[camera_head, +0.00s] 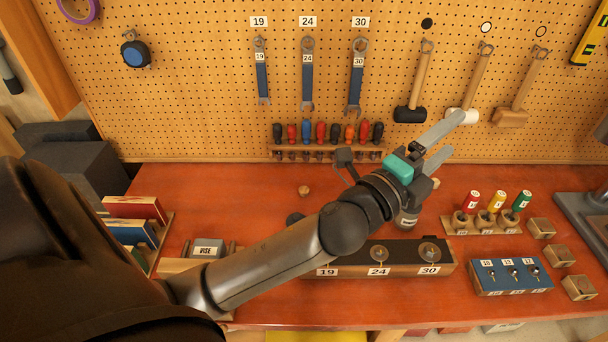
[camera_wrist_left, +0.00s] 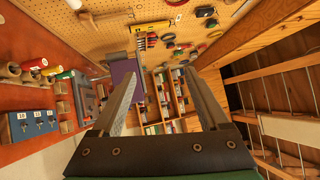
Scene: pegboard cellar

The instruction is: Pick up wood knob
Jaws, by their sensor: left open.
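A small round brown wood knob (camera_head: 304,190) sits on the red bench top (camera_head: 240,200), left of the middle in the head view. My left gripper (camera_head: 455,137) is open with nothing between its fingers. It is above the bench's back part, well to the right of the knob, with its fingers pointing right toward the pegboard. In the left wrist view the two open fingers (camera_wrist_left: 166,85) frame distant shelves. I do not see the knob there. My right gripper is not in view.
A dark block with studs (camera_head: 350,262) lies at the front of the bench. A screwdriver rack (camera_head: 285,149) stands behind the knob. A jar (camera_head: 407,219) is under my left wrist. Colored-handled tools (camera_head: 472,202) and a blue block (camera_head: 510,276) are at right.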

